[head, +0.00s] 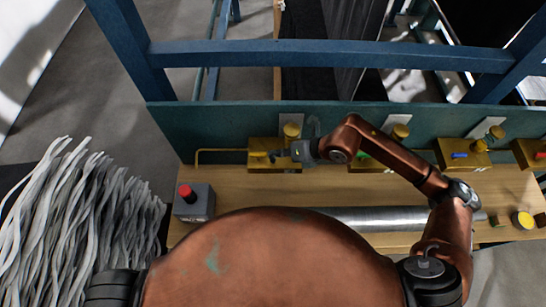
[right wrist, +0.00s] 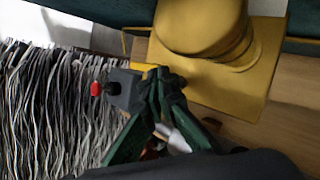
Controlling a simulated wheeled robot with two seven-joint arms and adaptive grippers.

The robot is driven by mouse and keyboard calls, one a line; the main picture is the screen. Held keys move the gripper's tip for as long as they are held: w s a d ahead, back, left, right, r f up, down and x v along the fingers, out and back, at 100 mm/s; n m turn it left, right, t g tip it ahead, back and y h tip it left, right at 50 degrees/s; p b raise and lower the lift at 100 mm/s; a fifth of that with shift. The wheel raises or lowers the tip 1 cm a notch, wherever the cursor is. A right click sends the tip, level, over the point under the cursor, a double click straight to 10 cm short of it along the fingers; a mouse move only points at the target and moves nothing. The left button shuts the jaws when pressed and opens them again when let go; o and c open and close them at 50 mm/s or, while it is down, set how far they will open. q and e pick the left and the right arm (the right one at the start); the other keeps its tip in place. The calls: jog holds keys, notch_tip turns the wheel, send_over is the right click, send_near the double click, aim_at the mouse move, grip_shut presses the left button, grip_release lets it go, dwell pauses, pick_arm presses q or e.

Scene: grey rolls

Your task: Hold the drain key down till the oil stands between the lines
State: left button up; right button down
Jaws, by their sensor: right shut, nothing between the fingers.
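My right gripper (head: 296,152) is at the leftmost brass unit (head: 262,165), reaching in from the right. In the right wrist view its dark fingertips (right wrist: 160,84) are together and hold nothing. A yellow key (head: 259,154) is on this unit; in the right wrist view a yellow piece (right wrist: 148,68) shows right behind the fingertips. I cannot tell whether they touch it or whether it is pressed. A brass cup (head: 291,131) stands on the unit and looms large in the right wrist view (right wrist: 200,25). The oil and its lines cannot be made out. My left gripper is not in view.
More brass units (head: 463,154) stand to the right along the wooden bench (head: 350,190). A grey box with a red button (head: 194,202) is at the bench's left. A metal roll (head: 375,218) lies in front. Grey strands (head: 80,220) hang at left.

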aim_at(275, 160)
dwell(0.3)
jog(key=shift+r+p, duration=1.4)
jog(key=shift+r, duration=1.15)
